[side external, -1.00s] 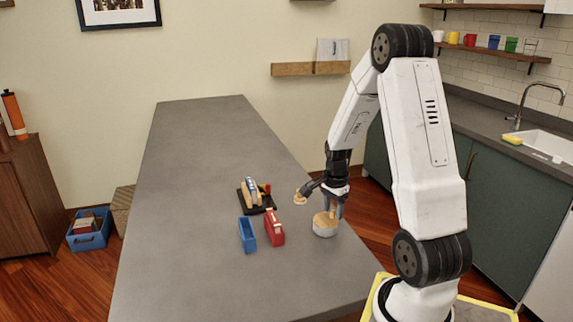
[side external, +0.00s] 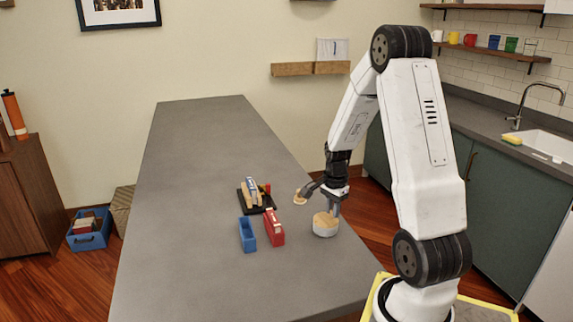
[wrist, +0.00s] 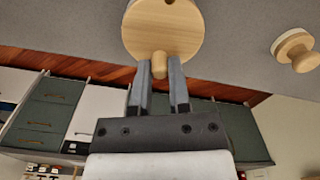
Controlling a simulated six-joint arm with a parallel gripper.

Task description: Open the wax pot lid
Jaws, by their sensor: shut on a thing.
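The wax pot (side external: 325,231) is a short, pale grey round pot near the right edge of the grey table. Its round wooden lid (side external: 322,219) lies on top; the same lid (wrist: 163,25) fills the upper middle of the wrist view. A small wooden knob (wrist: 160,66) sticks out at the lid's near edge. My gripper (side external: 333,211) points down at the pot's far right side. In the wrist view my gripper (wrist: 160,72) has its two fingers shut around the knob. The pot's body is hidden under the lid there. I cannot tell whether the lid is raised.
Left of the pot are a red box (side external: 274,228), a blue open box (side external: 247,236) and a black-based rack (side external: 257,200). The table's far part is clear.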

